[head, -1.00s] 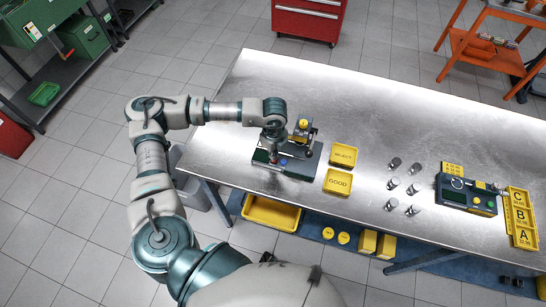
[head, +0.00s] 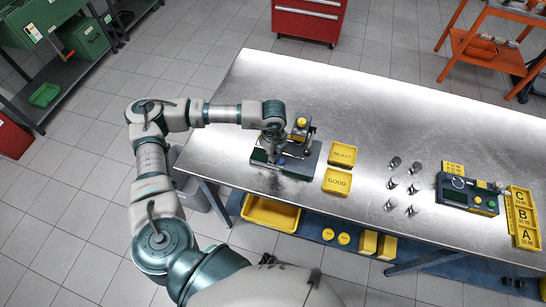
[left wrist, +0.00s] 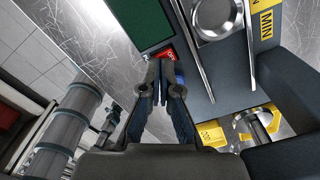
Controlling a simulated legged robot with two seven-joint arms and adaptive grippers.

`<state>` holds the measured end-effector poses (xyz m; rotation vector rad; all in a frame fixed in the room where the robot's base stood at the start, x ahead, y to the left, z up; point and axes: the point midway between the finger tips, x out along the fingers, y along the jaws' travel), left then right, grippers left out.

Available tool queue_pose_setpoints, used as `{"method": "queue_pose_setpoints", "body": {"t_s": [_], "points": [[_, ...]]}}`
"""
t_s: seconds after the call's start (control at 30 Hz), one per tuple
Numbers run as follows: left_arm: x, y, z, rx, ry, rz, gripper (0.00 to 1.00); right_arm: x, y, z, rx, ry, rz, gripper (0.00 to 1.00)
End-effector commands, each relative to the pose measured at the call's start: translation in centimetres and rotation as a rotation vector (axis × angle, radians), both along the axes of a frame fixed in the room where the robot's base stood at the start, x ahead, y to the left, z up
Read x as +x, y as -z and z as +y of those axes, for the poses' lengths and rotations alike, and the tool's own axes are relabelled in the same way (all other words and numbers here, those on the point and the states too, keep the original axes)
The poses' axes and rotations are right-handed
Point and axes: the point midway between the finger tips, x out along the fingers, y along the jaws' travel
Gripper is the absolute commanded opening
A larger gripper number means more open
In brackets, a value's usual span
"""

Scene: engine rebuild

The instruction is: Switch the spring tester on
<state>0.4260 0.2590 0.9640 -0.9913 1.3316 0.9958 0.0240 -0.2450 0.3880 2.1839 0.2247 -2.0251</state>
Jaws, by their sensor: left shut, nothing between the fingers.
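The spring tester (head: 298,168) stands on the left part of the metal bench, with a dark base and a yellow-topped press. In the left wrist view its dark panel (left wrist: 205,95) shows a green screen (left wrist: 138,20), a small red switch (left wrist: 166,52) and a blue button (left wrist: 179,70). My left gripper (head: 270,156) points down over the tester's front left side. In the left wrist view the fingers (left wrist: 163,72) are shut and empty, with their tips at the red switch's lower edge. I cannot tell whether they touch it. The right finger partly hides the blue button. My right gripper is not in view.
Yellow REJECT (head: 342,155) and GOOD (head: 337,181) trays lie right of the tester. Several metal cylinders (head: 392,183) stand farther right, before a green device (head: 467,194) and a yellow A-B-C tray (head: 523,218). The bench (head: 300,90) is clear behind.

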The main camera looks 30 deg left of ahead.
Motion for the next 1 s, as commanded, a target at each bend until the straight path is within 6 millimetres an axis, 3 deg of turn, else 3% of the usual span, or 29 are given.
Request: {"method": "queue_pose_setpoints", "body": {"t_s": [0.47, 1.0], "points": [[0.0, 0.7, 0.4, -0.003, -0.002, 0.001, 0.0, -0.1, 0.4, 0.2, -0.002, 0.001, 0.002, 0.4], [0.0, -4.0, 0.2, -0.003, -0.002, 0.0, 0.0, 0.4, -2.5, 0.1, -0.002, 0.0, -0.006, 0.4]]}}
